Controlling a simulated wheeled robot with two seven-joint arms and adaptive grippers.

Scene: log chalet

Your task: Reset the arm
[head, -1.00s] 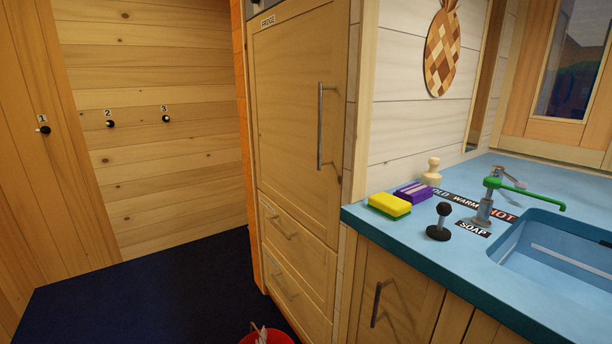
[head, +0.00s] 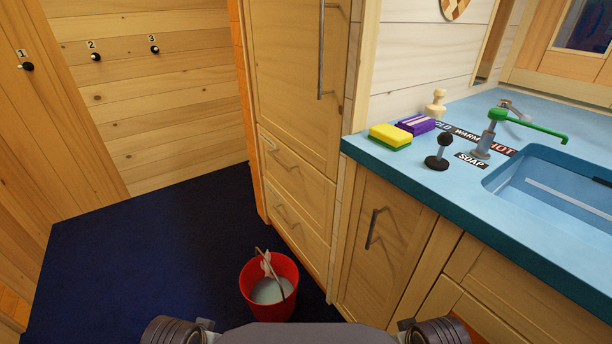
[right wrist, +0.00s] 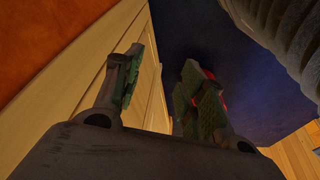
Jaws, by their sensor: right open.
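My right gripper (right wrist: 160,95) shows in the right wrist view with its two fingers apart and nothing between them. Pale wooden cabinet fronts lie behind its left finger and dark blue floor behind its right finger. A bit of red shows behind the right finger. In the head view neither gripper is visible; only parts of my own body show along the bottom edge. My left gripper is in no view.
A red bucket (head: 269,291) with greyish contents stands on the dark blue floor (head: 140,265). To its right are the cabinets (head: 390,240) and the blue counter (head: 430,185) with sink, green tap (head: 528,127), yellow sponge (head: 390,138) and purple block (head: 416,124). Floor left of the bucket is clear.

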